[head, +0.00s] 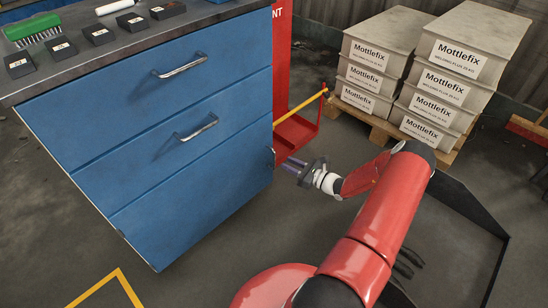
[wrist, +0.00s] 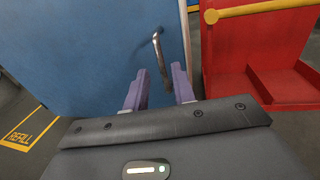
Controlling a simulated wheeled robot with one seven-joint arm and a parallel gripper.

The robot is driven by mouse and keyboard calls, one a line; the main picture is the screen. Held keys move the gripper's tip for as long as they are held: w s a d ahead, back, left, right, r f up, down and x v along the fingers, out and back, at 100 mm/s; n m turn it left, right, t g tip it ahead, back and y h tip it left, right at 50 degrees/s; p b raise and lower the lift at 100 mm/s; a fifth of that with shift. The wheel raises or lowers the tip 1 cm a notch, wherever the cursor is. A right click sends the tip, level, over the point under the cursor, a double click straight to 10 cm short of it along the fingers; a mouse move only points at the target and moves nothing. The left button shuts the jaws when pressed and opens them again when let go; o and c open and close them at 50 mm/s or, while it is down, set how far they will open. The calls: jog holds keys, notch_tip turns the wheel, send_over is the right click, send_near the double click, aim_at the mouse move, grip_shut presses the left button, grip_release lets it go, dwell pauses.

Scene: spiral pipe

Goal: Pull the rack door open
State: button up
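The blue cabinet (head: 180,135) stands at left in the head view, its drawer fronts flush. A blue door-like panel (wrist: 85,45) with an upright metal handle (wrist: 158,52) fills the upper left of the wrist view. The handle's edge (head: 273,156) shows at the cabinet's right side in the head view. My gripper (head: 284,164) is close to that side. Its purple fingers are apart in the wrist view (wrist: 160,72), with the handle's lower part seen in the gap between them. I cannot tell whether the handle lies between the fingertips or just beyond them. The panel looks closed.
A red stand (head: 297,132) with a yellow bar (head: 302,107) is close behind my gripper. Stacked Mottlefix boxes (head: 437,90) sit on a pallet at the back right. Several small black blocks and a green brush (head: 32,27) lie on the worktop. Floor in front of the cabinet is clear.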

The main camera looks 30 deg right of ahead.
send_over(274, 168)
jog(key=shift+w+d, duration=0.1)
jog(key=shift+w, duration=0.2)
grip_shut()
